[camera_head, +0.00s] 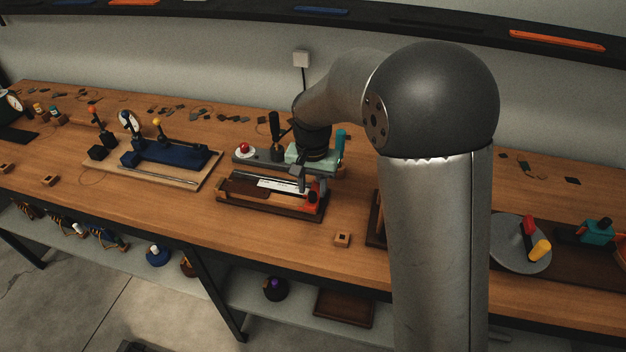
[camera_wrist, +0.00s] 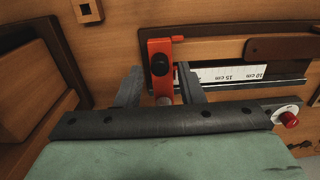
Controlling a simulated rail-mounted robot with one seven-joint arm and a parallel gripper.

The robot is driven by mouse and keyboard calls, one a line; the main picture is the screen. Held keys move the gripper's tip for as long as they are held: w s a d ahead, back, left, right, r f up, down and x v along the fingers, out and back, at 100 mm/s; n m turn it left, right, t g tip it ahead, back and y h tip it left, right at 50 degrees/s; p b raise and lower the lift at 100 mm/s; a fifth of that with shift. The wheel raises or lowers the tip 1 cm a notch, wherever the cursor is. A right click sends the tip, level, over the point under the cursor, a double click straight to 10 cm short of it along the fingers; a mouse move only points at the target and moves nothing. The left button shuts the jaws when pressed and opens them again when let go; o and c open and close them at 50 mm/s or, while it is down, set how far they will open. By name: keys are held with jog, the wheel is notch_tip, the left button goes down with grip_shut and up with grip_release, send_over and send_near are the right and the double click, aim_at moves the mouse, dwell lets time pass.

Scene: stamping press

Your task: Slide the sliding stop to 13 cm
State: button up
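The sliding stop (camera_wrist: 161,66) is an orange-red block with a black knob. It stands at the left end of the scale in the wrist view, beyond the 20 cm mark. It also shows in the head view (camera_head: 312,199) at the right end of the fixture. The white scale (camera_wrist: 235,73) reads upside down, with 10, 15 and 20 cm labels running right to left. My gripper (camera_wrist: 160,88) has its fingers apart on both sides of the stop, with a small gap showing at left. Contact at the right finger is unclear.
A dark brown block (camera_wrist: 280,46) lies beside the scale, near its 10 cm end. A red knob on a white disc (camera_wrist: 289,118) sits close to the gripper's right side. A small wooden block (camera_head: 342,240) lies in front of the fixture on the bench.

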notch_tip(320, 180, down, 2)
jog(key=shift+f+b, duration=0.1)
jog(key=shift+b, duration=0.3)
jog(key=shift+r+p, duration=0.3)
jog(key=shift+r, duration=0.1)
jog(key=c, duration=0.4)
grip_shut()
jog(key=shift+w+a+r, duration=0.2)
jog(key=shift+w+a, duration=0.05)
jog(key=shift+a, duration=0.25)
jog(key=shift+w+a+p, duration=0.3)
jog(key=shift+w+a, duration=0.1)
jog(key=shift+a, duration=0.95)
jog(key=shift+w+a+p, duration=0.35)
jog(key=shift+a, duration=1.05)
jog(key=shift+w+a+p, duration=0.3)
jog(key=shift+w+a, duration=0.1)
jog(key=shift+a, duration=0.95)
jog(key=o, duration=0.6)
grip_release()
jog(key=shift+o, duration=0.2)
jog(key=shift+f, duration=0.1)
